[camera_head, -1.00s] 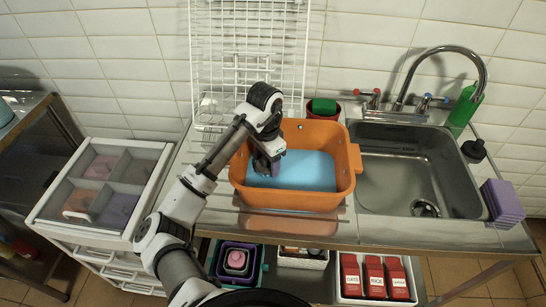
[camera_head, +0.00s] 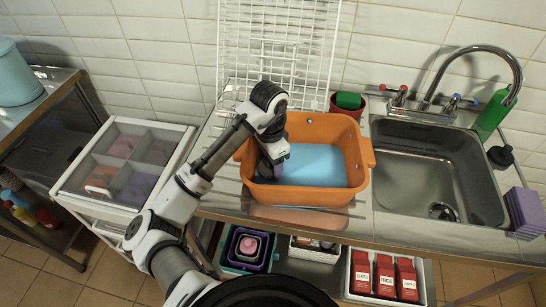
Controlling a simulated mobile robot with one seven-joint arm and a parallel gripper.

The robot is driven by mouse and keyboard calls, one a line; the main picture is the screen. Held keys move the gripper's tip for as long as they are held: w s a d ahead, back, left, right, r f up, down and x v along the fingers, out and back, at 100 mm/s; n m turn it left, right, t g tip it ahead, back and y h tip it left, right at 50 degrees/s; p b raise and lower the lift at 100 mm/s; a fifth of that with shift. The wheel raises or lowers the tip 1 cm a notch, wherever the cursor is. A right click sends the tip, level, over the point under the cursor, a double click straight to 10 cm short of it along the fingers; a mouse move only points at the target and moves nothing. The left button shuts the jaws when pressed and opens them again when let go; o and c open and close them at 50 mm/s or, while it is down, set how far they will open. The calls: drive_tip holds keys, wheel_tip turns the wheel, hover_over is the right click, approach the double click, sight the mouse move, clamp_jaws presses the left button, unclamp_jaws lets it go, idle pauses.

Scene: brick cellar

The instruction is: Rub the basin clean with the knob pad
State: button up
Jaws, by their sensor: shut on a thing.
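The orange basin (camera_head: 305,196) stands on the steel counter, left of the sink. Its inside floor shows light blue; I cannot tell whether that is water or a lining. My gripper (camera_head: 268,170) reaches down into the basin's left part. It is shut on a purple pad, the knob pad (camera_head: 263,172), which shows only as a small patch beside the jaws. My gripper and wrist hide the rest of the pad, including any knob. I cannot tell whether the pad touches the basin's floor.
A white wire rack (camera_head: 275,50) stands behind the basin. Right are the steel sink (camera_head: 430,165), tap (camera_head: 470,55), green bottle (camera_head: 494,110), black knobbed item (camera_head: 501,157) and purple pads (camera_head: 525,212). A red pot (camera_head: 347,105) stands behind the basin. A drawer cart (camera_head: 125,165) is left.

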sight(329, 179)
drive_tip(key=shift+s+d, duration=0.2)
drive_tip(key=shift+s, duration=0.6)
drive_tip(key=shift+s+d, duration=0.15)
drive_tip(key=shift+s, duration=0.65)
drive_tip(key=shift+s+d, duration=0.2)
drive_tip(key=shift+s, duration=0.6)
drive_tip(key=shift+s+d+f, duration=0.1)
drive_tip(key=shift+s+d, duration=0.65)
drive_tip(key=shift+d, duration=0.25)
drive_tip(key=shift+s+d+f, duration=0.1)
drive_tip(key=shift+s+d, duration=0.6)
drive_tip(key=shift+d, duration=0.3)
drive_tip(key=shift+s+d, duration=0.3)
drive_tip(key=shift+d, duration=0.25)
drive_tip(key=shift+w+d+r, duration=0.1)
drive_tip(key=shift+d+r, duration=0.1)
drive_tip(key=shift+d, duration=1.35)
drive_tip(key=shift+d+f, duration=0.1)
drive_tip(key=shift+d, duration=1.3)
drive_tip(key=shift+w+d, duration=1.75)
drive_tip(key=shift+w, duration=0.05)
drive_tip(key=shift+r, duration=3.05)
